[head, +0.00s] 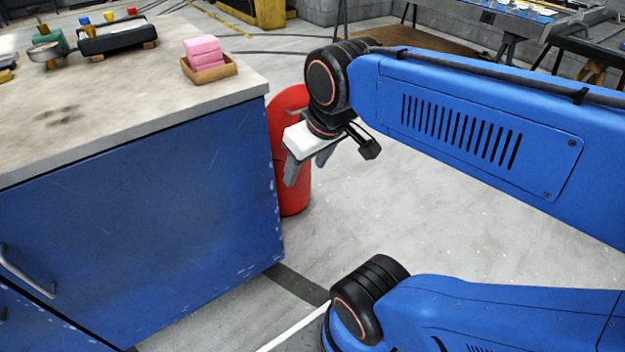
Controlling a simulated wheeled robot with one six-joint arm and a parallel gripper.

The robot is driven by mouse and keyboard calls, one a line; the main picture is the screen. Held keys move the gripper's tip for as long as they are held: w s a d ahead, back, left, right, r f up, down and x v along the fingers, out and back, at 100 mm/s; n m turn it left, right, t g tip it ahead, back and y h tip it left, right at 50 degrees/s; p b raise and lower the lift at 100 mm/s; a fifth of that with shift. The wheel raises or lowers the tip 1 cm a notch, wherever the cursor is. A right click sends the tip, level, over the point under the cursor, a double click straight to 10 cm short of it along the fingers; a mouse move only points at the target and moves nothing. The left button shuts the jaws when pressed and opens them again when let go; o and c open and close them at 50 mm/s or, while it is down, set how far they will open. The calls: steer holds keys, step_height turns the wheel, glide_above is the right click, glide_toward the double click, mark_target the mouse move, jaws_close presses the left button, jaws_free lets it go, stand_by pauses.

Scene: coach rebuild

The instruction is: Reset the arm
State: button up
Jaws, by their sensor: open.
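My gripper (306,170) hangs at the end of my blue arm, near the middle of the head view. Its grey fingers point down, are open, and hold nothing that I can see. It is to the right of the blue workbench (150,210), over the floor. A red cylinder (293,190) stands on the floor behind it, partly hidden by the gripper.
The bench top (110,120) bears a wooden tray (212,73) with pink blocks (203,50) near its right corner. A black device (118,37) and a green tool (50,42) sit farther back.

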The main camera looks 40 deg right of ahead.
steer(key=s+f, duration=0.1)
steer(key=f+m, duration=0.1)
steer(key=f, duration=0.1)
steer(key=shift+s+d, duration=0.1)
steer(key=shift+s, duration=0.3)
steer(key=shift+o, duration=0.5)
steer(key=shift+r, duration=0.1)
stand_by(0.4)
